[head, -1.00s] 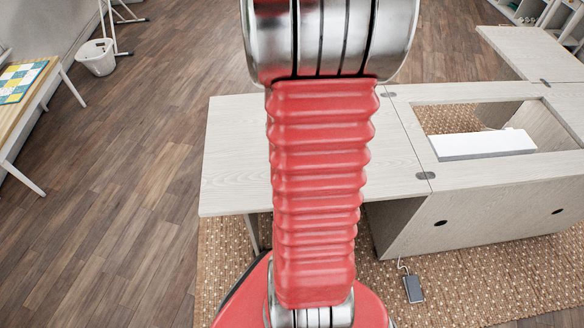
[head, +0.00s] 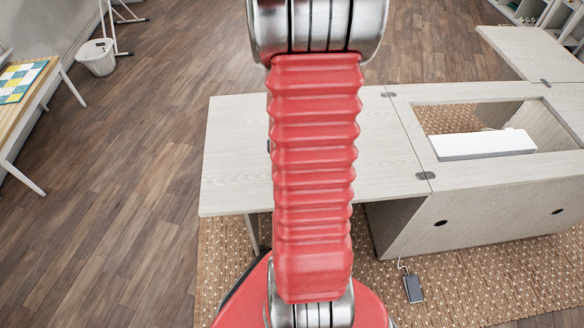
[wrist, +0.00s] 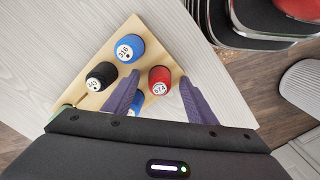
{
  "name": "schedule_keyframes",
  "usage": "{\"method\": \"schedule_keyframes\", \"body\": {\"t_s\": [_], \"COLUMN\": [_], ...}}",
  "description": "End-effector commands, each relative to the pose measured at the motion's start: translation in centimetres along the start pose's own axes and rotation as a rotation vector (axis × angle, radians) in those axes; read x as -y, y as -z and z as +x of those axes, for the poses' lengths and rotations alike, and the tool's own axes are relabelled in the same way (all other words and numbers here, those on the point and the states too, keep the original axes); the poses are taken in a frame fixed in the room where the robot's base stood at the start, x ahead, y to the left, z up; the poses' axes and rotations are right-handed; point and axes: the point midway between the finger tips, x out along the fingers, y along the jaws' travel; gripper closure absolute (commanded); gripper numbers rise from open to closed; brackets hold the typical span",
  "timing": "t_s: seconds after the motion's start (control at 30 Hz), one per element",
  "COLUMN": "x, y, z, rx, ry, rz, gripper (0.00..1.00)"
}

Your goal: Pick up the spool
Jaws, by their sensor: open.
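In the wrist view, several spools stand on a pale wooden triangular board. A red spool (wrist: 160,80) with a white label reading 674 appears between my fingertips. A blue spool (wrist: 129,48) labelled 316 is up and left of it. A black spool (wrist: 101,76) with a white label is at the left. Another blue spool (wrist: 138,101) is partly hidden behind my left finger. My gripper (wrist: 160,76) is open, its two purple fingers apart with nothing clamped. I cannot tell how far the tips are above the red spool. The head view does not show the spools.
The board (wrist: 76,92) lies on a pale wood tabletop (wrist: 45,50) near its edge. In the head view, the cabinet top (head: 235,150) has a rectangular opening with a white panel (head: 480,145) at right. A white bin (head: 96,58) stands on the floor at the left.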

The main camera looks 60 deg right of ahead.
Motion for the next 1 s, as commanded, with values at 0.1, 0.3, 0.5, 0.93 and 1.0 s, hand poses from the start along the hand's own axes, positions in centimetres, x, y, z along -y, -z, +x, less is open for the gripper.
{"method": "schedule_keyframes", "body": {"t_s": [0.1, 0.3, 0.5, 0.93, 1.0], "x": [-0.02, -0.03, -0.04, -0.05, -0.05], "y": [0.00, 0.00, -0.01, -0.02, -0.02], "z": [0.18, 0.15, 0.14, 0.14, 0.14], "rx": [-0.001, -0.001, -0.001, -0.001, -0.001], "ry": [0.000, 0.000, 0.000, 0.000, 0.000], "rz": [0.000, 0.001, 0.001, 0.001, 0.001], "gripper": [0.49, 0.49, 0.49, 0.75, 0.80]}}
